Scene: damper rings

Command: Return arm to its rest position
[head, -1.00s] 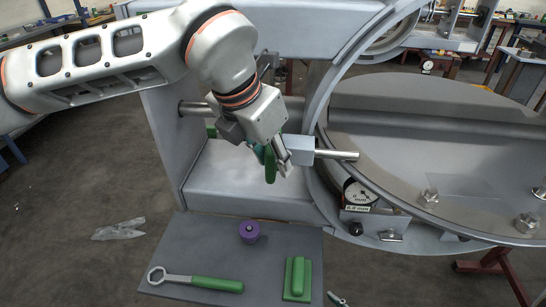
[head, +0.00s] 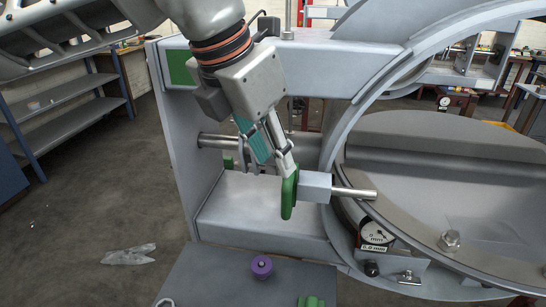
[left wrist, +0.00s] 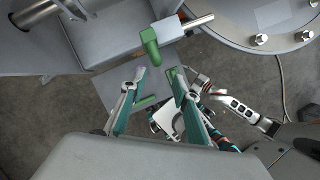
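The green handle (head: 289,194) hangs down from a grey block (head: 315,187) on a steel rod at the ring-shaped housing. It also shows ahead of the fingers in the left wrist view (left wrist: 150,45). My left gripper (head: 272,170) is just up and left of the handle in the head view. Its two fingers (left wrist: 153,74) are spread with nothing between them, and the handle lies beyond their tips. My left arm reaches in from the upper left.
A grey table (head: 215,275) below carries a purple knob-like part (head: 261,266) and a green block (head: 311,301). A dial gauge (head: 375,236) sits on the housing at right. Clear plastic (head: 129,254) lies on the floor at left, where there is free room.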

